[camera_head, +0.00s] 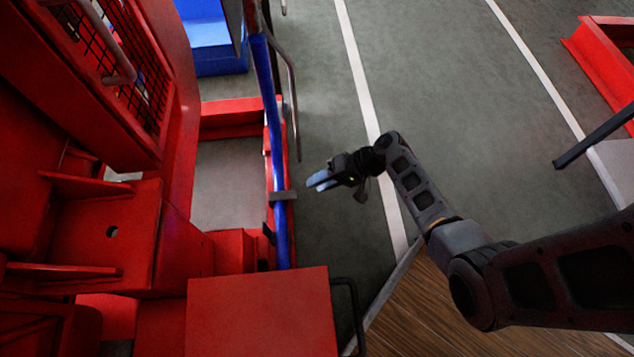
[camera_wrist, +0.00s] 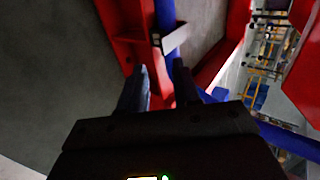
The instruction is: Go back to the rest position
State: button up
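My gripper (camera_head: 320,181) hangs in the air right of a vertical blue pipe (camera_head: 278,150), at the end of my arm that reaches in from the right. Its two fingers point left toward a small grey plate (camera_head: 283,196) on the pipe. A narrow gap shows between fingertips and plate in the head view. In the wrist view, the fingers of my gripper (camera_wrist: 160,72) stand apart with nothing between them. The grey plate (camera_wrist: 175,38) and blue pipe (camera_wrist: 166,14) lie beyond the tips there.
Red machine frame (camera_head: 120,230) fills the left, with a red box (camera_head: 262,312) at the bottom and a grey handrail (camera_head: 292,95) near the pipe. A wooden surface (camera_head: 425,310) lies below my arm. Open grey floor (camera_head: 450,70) spreads behind and right of my gripper.

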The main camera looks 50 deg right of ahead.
dwell(0.4)
jog(key=s+f+n+h, duration=0.15)
jog(key=s+h, duration=0.35)
jog(key=s, duration=0.8)
jog(key=s+a+r+n+t+h, duration=0.1)
jog(key=s+a+r+n+h, duration=0.2)
jog(key=s+r, duration=0.55)
jog(key=s+a+r+n+t+y, duration=0.1)
jog(key=s+a+r+n+t, duration=0.2)
jog(key=r, duration=1.1)
jog(key=a+r+n+t, duration=0.25)
jog(key=a+r, duration=0.25)
jog(key=r, duration=0.9)
notch_tip(320, 180, up, 30)
jog(key=m+p, duration=0.1)
jog(key=p, duration=2.8)
jog(key=shift+t+p, duration=0.3)
jog(key=shift+t, duration=0.15)
